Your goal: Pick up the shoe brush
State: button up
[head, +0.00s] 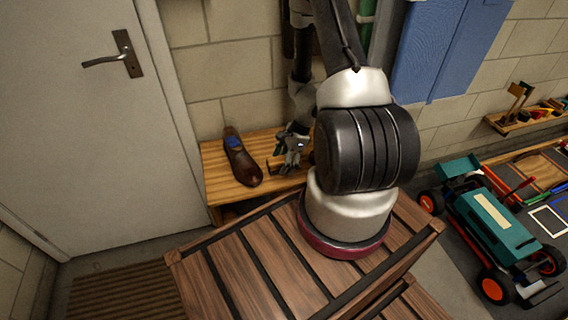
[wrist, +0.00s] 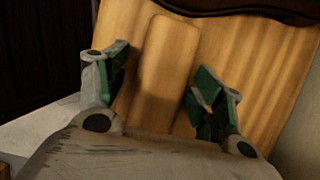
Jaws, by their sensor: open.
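The shoe brush (wrist: 168,70) shows in the wrist view as a rounded wooden block lying on the wooden bench (wrist: 262,70), between my open fingers in the picture. In the head view, a small brown part that looks like the brush (head: 274,163) shows just left of my gripper (head: 289,158), which partly covers it. In the wrist view my gripper (wrist: 163,80) is open, with one green-padded finger on each side of the brush. I cannot tell how high the fingertips are above the bench or whether they touch the brush.
A dark brown shoe (head: 241,160) with a blue patch lies on the bench, left of my gripper. A slatted wooden crate (head: 240,270) stands in front. A door (head: 80,130) is at left. A teal toy car (head: 495,225) stands at right.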

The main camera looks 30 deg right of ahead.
aim_at(284, 158)
jog(key=shift+c, duration=0.2)
jog(key=c, duration=1.2)
jog(key=shift+r, duration=0.1)
notch_tip(284, 158, up, 10)
jog(key=shift+r, duration=0.15)
jog(key=o, duration=0.4)
jog(key=shift+c, duration=0.8)
